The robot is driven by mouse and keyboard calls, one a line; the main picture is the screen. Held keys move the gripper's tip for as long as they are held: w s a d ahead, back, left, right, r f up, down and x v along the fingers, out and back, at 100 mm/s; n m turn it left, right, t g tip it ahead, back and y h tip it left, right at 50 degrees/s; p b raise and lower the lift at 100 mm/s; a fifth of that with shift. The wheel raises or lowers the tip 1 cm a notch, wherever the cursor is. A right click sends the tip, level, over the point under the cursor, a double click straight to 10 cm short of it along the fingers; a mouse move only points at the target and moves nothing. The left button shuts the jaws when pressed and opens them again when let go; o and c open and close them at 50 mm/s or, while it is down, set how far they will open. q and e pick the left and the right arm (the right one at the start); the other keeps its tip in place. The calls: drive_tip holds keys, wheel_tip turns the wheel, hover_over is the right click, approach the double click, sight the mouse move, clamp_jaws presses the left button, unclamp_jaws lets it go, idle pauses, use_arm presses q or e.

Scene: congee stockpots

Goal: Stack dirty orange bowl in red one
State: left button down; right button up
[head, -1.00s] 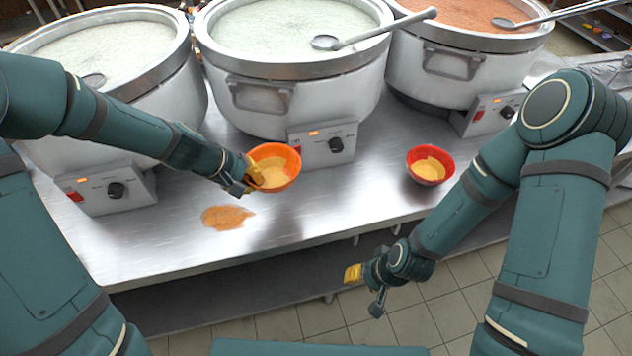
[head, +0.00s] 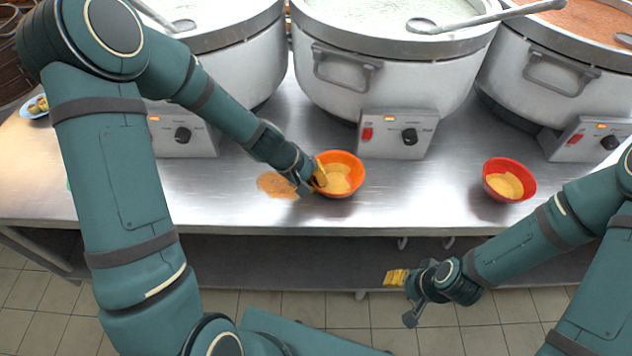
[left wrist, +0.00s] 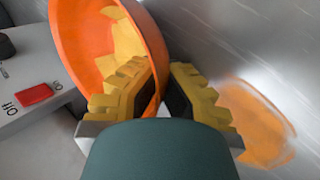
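The orange bowl (head: 340,174), with yellowish residue inside, is at the middle of the steel counter, beside an orange-brown spill. My left gripper (head: 319,177) is shut on its left wall. In the left wrist view the orange bowl (left wrist: 84,42) has its wall between the two yellow-padded fingers (left wrist: 163,98), one inside and one outside. I cannot tell whether the bowl is clear of the counter. The red bowl (head: 509,180), also with yellowish residue, stands upright farther right. My right gripper (head: 398,296) is open and empty in front of the counter.
Large stockpots (head: 390,75) line the back, with control boxes (head: 398,134) in front of them. The spill (head: 276,185) lies left of the orange bowl. The steel counter (head: 435,190) is clear between the two bowls.

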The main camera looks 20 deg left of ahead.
use_arm(q)
drive_tip(key=shift+f, duration=0.1)
drive_tip(key=c, duration=1.1)
unclamp_jaws()
drive_tip(key=shift+c, duration=0.2)
